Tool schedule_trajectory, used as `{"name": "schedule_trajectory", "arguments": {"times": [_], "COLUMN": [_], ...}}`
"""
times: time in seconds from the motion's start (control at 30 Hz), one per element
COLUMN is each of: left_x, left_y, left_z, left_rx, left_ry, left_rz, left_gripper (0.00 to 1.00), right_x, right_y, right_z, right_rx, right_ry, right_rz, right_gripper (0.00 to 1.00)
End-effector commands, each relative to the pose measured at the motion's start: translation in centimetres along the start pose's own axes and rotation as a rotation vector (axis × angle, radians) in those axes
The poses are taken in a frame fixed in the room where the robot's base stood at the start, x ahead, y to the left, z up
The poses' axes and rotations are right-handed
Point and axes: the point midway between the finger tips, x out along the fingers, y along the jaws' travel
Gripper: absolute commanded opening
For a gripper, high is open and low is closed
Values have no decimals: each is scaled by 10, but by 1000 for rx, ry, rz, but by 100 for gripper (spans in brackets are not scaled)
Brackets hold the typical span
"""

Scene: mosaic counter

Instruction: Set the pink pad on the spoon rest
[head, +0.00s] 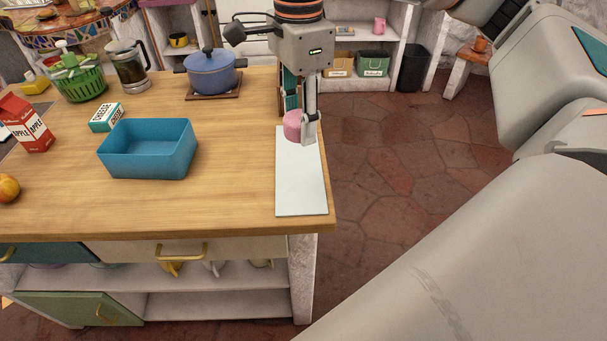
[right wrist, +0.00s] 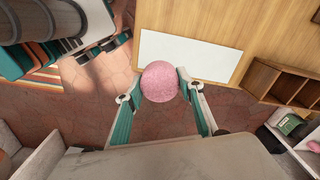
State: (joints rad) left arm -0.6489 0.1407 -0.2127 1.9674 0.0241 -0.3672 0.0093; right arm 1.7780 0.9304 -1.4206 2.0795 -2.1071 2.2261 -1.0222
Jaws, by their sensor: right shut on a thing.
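The pink pad (head: 292,125) is a round pink piece. My right gripper (head: 302,135) is shut on it. In the right wrist view the pad (right wrist: 158,80) sits between the two fingertips. A flat white rectangular slab, which looks like the spoon rest (head: 300,190), lies along the right edge of the wooden counter. The pad is at the far end of the slab in the head view; I cannot tell whether it touches it. The slab also shows beyond the pad in the right wrist view (right wrist: 205,58). My left gripper is not in view.
A blue open bin (head: 148,150) stands left of the slab, with bare counter between. A blue pot (head: 211,72) on a trivet is behind. A cheese box (head: 106,118), apple carton (head: 27,125), French press (head: 127,65) and green basket (head: 80,80) stand farther left.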

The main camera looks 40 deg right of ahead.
Motion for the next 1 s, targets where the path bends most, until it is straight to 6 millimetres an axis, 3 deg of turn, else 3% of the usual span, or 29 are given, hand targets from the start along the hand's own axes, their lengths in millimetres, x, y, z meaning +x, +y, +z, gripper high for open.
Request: {"name": "schedule_trajectory", "arguments": {"times": [0.1, 0.4, 0.73, 1.0], "left_x": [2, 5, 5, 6], "left_y": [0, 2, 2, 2], "left_z": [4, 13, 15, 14], "left_rx": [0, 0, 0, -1], "left_ry": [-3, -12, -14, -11], "left_rz": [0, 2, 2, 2], "left_gripper": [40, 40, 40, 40], "right_x": [33, 99, 124, 159], "right_y": [1, 1, 0, 0], "right_z": [-1, 0, 0, 0], "right_rx": [0, 0, 1, 1], "right_ry": [1, 1, 0, 0], "right_rz": [6, 5, 2, 1], "right_gripper": [20, 20, 20, 20]}}
